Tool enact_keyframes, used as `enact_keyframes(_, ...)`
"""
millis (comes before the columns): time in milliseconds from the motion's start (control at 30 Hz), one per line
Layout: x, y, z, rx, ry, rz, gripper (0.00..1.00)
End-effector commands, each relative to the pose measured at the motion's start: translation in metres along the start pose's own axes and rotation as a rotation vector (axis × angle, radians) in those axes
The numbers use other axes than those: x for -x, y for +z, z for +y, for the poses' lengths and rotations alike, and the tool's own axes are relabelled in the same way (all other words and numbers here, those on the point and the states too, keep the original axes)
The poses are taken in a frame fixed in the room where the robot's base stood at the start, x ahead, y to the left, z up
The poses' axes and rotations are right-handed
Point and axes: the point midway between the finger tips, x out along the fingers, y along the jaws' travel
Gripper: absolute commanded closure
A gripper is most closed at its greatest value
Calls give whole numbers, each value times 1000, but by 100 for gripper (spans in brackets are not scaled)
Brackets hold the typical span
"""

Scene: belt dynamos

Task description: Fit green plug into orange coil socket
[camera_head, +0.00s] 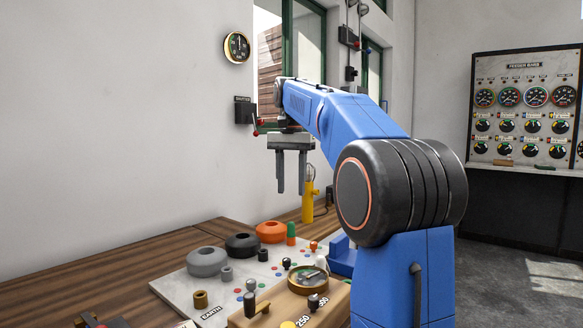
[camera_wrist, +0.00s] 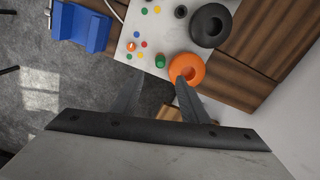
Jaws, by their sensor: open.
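The green plug (camera_head: 291,231) stands upright on the white board, just right of the orange coil socket (camera_head: 272,235). I cannot tell whether the two touch. My gripper (camera_head: 291,191) is open and empty, fingers pointing down, raised above the plug and the coil. In the wrist view its fingers (camera_wrist: 158,88) are spread, and the right fingertip overlaps the coil's lower edge.
A black coil (camera_head: 242,246) and a grey coil (camera_head: 207,262) stand left on the white board (camera_head: 180,291). A wooden box with a gauge (camera_head: 307,280) stands in front. A yellow tool (camera_head: 308,195) stands behind, and a blue holder (camera_head: 341,257) lies right.

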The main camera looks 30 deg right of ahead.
Motion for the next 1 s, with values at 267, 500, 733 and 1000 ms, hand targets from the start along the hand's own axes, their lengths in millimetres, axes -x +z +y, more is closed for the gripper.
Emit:
enact_keyframes(267,40,-1,0,-1,0,1,59)
enact_keyframes(500,51,0,1,-1,1,-1,59)
enact_keyframes(733,51,0,1,-1,1,-1,59)
enact_keyframes(1000,51,0,1,-1,1,-1,59)
